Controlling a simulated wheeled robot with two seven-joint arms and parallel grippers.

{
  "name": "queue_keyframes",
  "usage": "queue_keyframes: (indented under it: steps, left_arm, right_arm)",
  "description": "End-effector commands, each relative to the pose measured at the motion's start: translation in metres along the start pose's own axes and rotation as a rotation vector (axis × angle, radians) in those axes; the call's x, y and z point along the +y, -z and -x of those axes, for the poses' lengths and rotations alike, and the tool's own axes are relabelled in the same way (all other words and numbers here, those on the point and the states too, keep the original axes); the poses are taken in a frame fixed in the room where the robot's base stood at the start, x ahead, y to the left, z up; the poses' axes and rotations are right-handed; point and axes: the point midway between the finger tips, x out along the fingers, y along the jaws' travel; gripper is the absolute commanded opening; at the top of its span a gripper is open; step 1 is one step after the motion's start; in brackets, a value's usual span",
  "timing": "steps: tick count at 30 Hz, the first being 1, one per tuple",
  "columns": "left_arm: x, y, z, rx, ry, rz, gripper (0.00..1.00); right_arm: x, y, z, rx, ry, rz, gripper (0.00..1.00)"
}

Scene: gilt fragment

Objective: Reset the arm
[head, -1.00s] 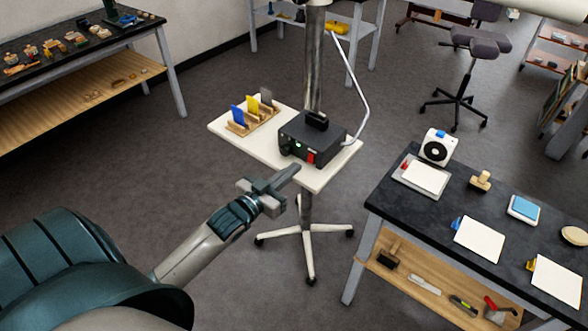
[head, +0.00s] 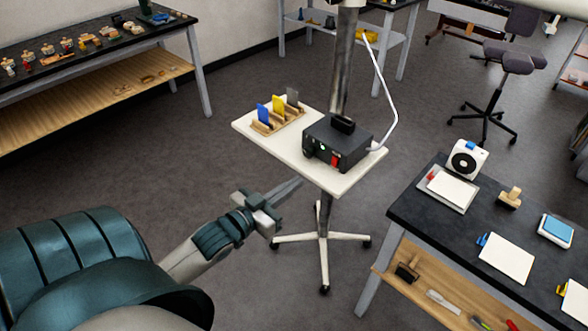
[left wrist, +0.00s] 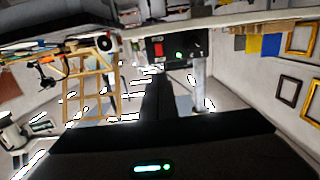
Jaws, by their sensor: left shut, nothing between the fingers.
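My left gripper (head: 288,192) is shut and empty in the head view. It hangs over the floor, in front of and below the near edge of a small white stand table (head: 262,143). The gripper appears apart from the table. In the left wrist view the closed fingers (left wrist: 159,92) point toward the black box. My right gripper is not in view.
The stand table holds a black box (head: 345,152) with a white cable, and a wooden rack (head: 283,123) with blue, yellow and grey cards. A dark workbench (head: 437,226) stands at right. Another bench (head: 98,47) is at upper left.

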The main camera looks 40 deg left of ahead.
Motion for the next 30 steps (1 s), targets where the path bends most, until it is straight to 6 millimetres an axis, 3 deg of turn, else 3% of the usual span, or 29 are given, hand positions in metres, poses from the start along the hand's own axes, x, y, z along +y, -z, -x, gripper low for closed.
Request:
queue_keyframes:
  steps: [12,17,20,23,30]
  left_arm:
    - [0.0,-0.001,0.0,-0.001,0.001,0.0,0.0]
    - [-0.004,-0.019,-0.003,-0.028,0.012,0.001,0.0]
    - [-0.01,-0.048,-0.005,-0.07,0.03,0.003,0.0]
    - [-0.016,-0.091,-0.006,-0.135,0.053,0.006,0.0]
    - [-0.025,-0.236,0.007,-0.356,0.108,0.008,0.0]
  right_arm:
    - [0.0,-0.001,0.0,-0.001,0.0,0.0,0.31]
    - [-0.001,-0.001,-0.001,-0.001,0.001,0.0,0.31]
    - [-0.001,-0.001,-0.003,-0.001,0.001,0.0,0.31]
    - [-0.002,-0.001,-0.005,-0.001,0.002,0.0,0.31]
    - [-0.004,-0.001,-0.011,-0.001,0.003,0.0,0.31]
